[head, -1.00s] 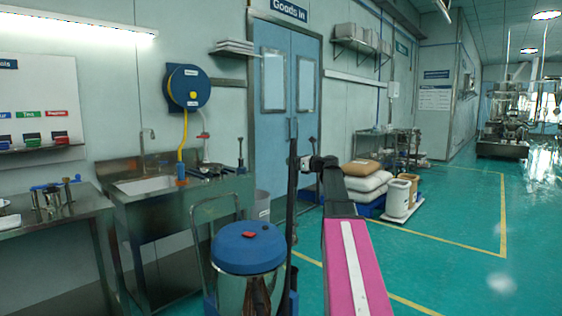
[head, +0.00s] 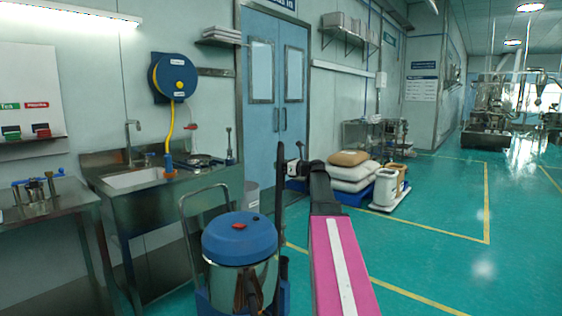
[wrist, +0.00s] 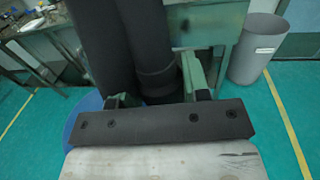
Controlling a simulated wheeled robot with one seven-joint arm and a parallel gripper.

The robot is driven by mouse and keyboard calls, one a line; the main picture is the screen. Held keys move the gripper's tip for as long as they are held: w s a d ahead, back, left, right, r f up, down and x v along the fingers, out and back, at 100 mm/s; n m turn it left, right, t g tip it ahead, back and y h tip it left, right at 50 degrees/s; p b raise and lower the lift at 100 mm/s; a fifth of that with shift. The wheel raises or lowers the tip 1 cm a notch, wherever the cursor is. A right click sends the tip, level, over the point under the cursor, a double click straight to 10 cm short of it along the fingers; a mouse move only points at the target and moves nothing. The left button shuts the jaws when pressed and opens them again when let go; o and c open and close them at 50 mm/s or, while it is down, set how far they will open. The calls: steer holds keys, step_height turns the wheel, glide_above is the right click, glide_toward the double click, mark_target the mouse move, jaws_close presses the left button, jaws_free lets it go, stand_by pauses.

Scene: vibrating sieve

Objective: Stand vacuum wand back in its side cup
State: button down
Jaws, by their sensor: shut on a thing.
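The vacuum (head: 240,238) stands low in the middle of the head view, with a blue lid, a red button and a steel drum. The black vacuum wand (head: 280,180) is close to upright just right of the vacuum. My gripper (head: 296,168) is shut on the wand. In the wrist view, black tubing of the wand (wrist: 153,75) passes between the fingers of my gripper (wrist: 158,92). The wand's lower end is hard to make out against the vacuum's right side. I cannot tell whether it is inside the side cup (head: 284,268).
A steel sink bench (head: 150,215) stands behind left, with a hose reel (head: 174,76) above. A grey bin (head: 252,196) is behind the vacuum. White sacks (head: 352,178) and tubs (head: 386,188) sit to the right. The green floor at right is clear.

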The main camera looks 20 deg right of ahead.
glide_above(281, 190)
steer(key=w, duration=0.2)
steer(key=shift+d+f, duration=0.15)
steer(key=shift+f, duration=1.05)
steer(key=shift+d+f, duration=0.15)
steer(key=shift+f, duration=1.35)
steer(key=shift+f, duration=1.15)
steer(key=shift+f, duration=2.1)
